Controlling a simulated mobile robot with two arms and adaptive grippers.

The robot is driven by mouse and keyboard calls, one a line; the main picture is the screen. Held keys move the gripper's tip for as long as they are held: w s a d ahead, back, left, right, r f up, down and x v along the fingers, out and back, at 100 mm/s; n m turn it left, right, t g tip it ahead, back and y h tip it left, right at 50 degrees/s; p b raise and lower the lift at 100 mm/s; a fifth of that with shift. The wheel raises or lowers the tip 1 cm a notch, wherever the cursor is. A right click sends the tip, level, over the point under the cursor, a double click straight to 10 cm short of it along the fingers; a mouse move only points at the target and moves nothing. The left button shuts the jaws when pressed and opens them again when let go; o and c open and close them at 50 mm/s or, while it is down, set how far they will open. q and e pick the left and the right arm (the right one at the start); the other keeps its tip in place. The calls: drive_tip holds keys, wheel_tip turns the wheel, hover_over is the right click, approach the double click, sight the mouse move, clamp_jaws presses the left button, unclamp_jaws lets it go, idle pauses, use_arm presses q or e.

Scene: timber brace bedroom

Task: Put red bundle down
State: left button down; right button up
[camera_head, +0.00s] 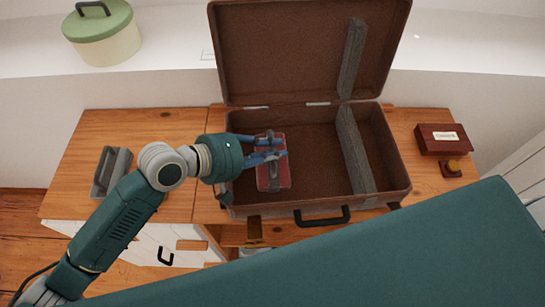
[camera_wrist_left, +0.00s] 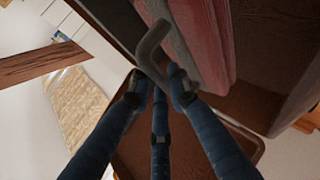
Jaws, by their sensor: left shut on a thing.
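The red bundle (camera_head: 272,178) is a flat reddish block with a grey band and a grey handle on top. In the head view it is inside the left part of the open brown suitcase (camera_head: 297,206). My left gripper (camera_head: 278,148) reaches in over the suitcase's left wall, its blue fingers shut on the bundle's handle. In the left wrist view the gripper (camera_wrist_left: 158,92) closes around the grey handle, with the red bundle (camera_wrist_left: 208,40) just beyond. Whether the bundle touches the suitcase floor cannot be told. My right gripper is not in view.
The suitcase lies on a wooden top (camera_head: 90,140), its lid (camera_head: 290,50) raised at the back and a grey strap (camera_head: 355,150) across its right part. A grey caddy (camera_head: 110,172) stands left; a dark red box (camera_head: 443,139) and small stamp-like object (camera_head: 452,168) stand right.

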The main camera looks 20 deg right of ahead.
use_arm(q)
drive_tip(key=shift+f, duration=2)
drive_tip(key=shift+f, duration=0.2)
drive_tip(key=c, duration=1.8)
unclamp_jaws()
drive_tip(key=shift+o, duration=0.8)
